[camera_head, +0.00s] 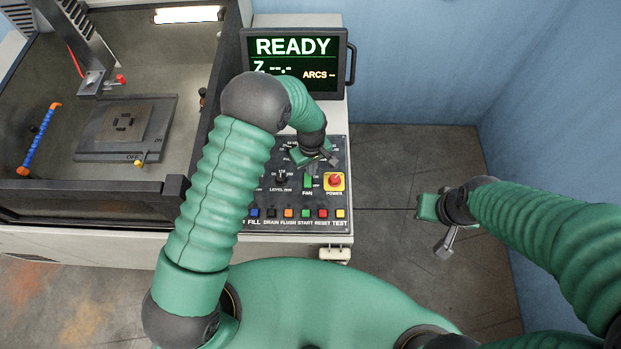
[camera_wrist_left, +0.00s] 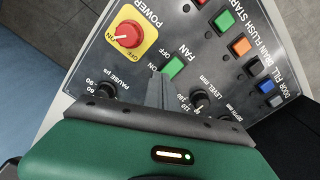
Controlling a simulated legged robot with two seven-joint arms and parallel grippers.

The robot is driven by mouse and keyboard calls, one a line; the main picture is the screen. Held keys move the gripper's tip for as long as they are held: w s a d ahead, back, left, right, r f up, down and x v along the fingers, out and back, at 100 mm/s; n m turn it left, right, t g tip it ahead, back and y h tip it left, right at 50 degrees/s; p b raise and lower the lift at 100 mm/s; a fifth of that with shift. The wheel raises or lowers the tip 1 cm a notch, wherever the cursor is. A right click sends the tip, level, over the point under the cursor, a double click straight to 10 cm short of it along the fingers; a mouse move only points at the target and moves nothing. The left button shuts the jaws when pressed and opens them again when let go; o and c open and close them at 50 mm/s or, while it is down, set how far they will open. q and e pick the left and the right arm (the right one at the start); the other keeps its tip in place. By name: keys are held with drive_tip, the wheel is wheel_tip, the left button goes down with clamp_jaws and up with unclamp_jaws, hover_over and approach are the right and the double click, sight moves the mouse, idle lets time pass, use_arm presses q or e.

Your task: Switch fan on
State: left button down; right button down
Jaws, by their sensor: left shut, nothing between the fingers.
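The green fan switch (camera_head: 307,182) sits on the dark control panel (camera_head: 262,222), above the FAN label and left of the power knob. It also shows in the left wrist view as a green rocker (camera_wrist_left: 173,67). My left gripper (camera_head: 328,160) hangs over the panel just above the switch. In the left wrist view its grey fingertips (camera_wrist_left: 158,75) are together and empty, right beside the green rocker; I cannot tell whether they touch it. Which way the rocker is tipped is unclear. My right gripper (camera_head: 443,228) is over the floor, away from the panel; its finger gap is unclear.
The red power knob (camera_head: 335,180) on its yellow plate is close beside the switch. A row of coloured buttons (camera_head: 289,213) lies below. The screen (camera_head: 296,60) reading READY stands behind. An open work tank (camera_head: 60,205) is at the left. Floor at the right is clear.

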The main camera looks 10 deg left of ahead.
use_arm(q)
drive_tip(key=shift+a, duration=0.85)
drive_tip(key=shift+d+f, duration=0.3)
drive_tip(key=shift+d, duration=0.35)
drive_tip(key=shift+a+f+b, duration=0.4)
drive_tip(key=shift+a+b, duration=0.1)
drive_tip(key=shift+b, duration=0.05)
use_arm(e)
drive_tip(key=shift+a+f, duration=0.45)
drive_tip(key=shift+a, duration=0.4)
